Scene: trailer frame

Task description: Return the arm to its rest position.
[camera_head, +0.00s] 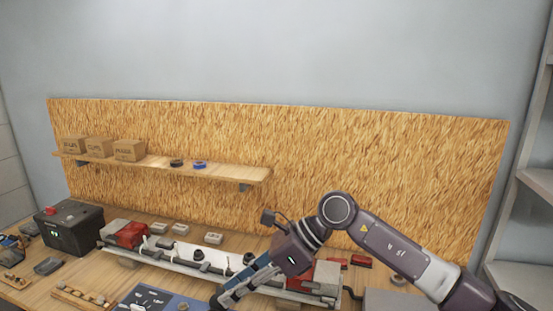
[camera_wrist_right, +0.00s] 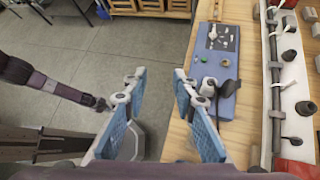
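My right arm (camera_head: 395,250) comes in from the right, bends at a raised elbow and reaches down-left over the workbench. Its gripper (camera_head: 228,299) hangs at the bottom edge of the head view, partly cut off. In the right wrist view the gripper (camera_wrist_right: 157,95) has its two blue-padded fingers wide apart with nothing between them; floor and the bench edge show behind. A dark arm link (camera_wrist_right: 50,88), which looks like my left arm, shows at the left of that view. I cannot make out a left gripper.
A long white rail assembly (camera_head: 165,258) with red clamps lies along the bench. A blue panel with a switch and buttons (camera_wrist_right: 214,60) lies near the bench edge. A black box (camera_head: 70,232) stands at left. A shelf (camera_head: 220,174) with cartons (camera_head: 128,150) is behind. Grey shelving (camera_head: 525,240) stands at right.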

